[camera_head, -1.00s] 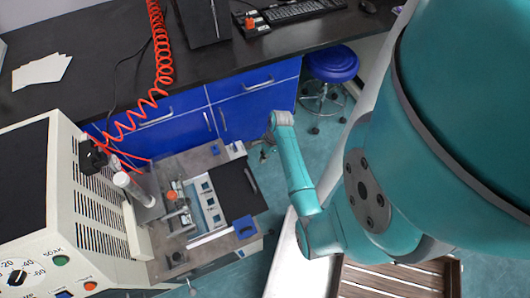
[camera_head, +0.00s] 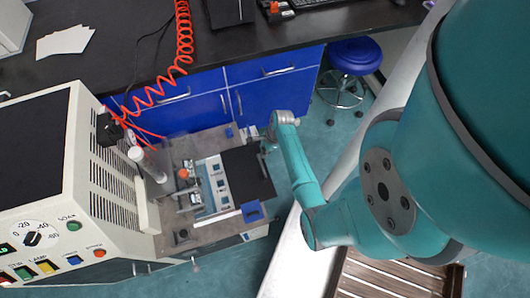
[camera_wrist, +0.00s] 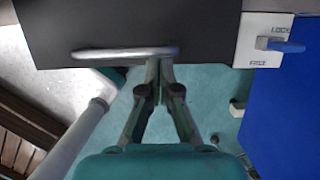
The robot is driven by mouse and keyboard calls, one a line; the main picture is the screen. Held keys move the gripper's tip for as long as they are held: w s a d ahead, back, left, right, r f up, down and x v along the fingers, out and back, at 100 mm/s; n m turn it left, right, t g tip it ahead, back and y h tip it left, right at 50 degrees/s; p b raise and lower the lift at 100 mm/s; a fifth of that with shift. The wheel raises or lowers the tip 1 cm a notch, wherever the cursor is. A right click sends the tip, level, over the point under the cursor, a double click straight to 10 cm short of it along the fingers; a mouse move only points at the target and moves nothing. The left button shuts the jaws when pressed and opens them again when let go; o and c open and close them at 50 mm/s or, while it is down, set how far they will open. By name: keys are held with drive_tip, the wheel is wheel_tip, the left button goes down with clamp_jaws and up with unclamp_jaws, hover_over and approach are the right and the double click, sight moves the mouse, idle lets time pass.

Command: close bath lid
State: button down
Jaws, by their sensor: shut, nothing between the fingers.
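The bath lid is a flat black panel (camera_head: 246,174) at the outer right side of the bench-top machine, leaving the pale slotted bath area (camera_head: 217,184) to its left uncovered. In the wrist view the lid (camera_wrist: 150,22) fills the top, with a silver bar handle (camera_wrist: 105,53) along its near edge. My gripper (camera_wrist: 160,66) is shut and empty, its fingertips at the right end of the handle. I cannot tell whether they touch it. In the head view my gripper (camera_head: 264,136) is beside the lid's upper right corner, its tips hard to make out.
A blue lever (camera_wrist: 285,45) on a LOCK/FREE plate (camera_wrist: 262,28) sits right of the lid. The machine's control cabinet (camera_head: 75,190) stands left. A blue stool (camera_head: 354,58), blue cabinets (camera_head: 270,95) and a slatted wooden surface (camera_head: 390,278) surround my arm. Open floor lies right of the lid.

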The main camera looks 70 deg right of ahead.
drive_tip(key=w+a, duration=0.7)
drive_tip(key=w, duration=0.1)
drive_tip(key=w+a, duration=0.4)
drive_tip(key=w, duration=0.1)
drive_tip(key=shift+a, duration=0.3)
drive_tip(key=shift+w+r, duration=0.1)
drive_tip(key=shift+w, duration=0.05)
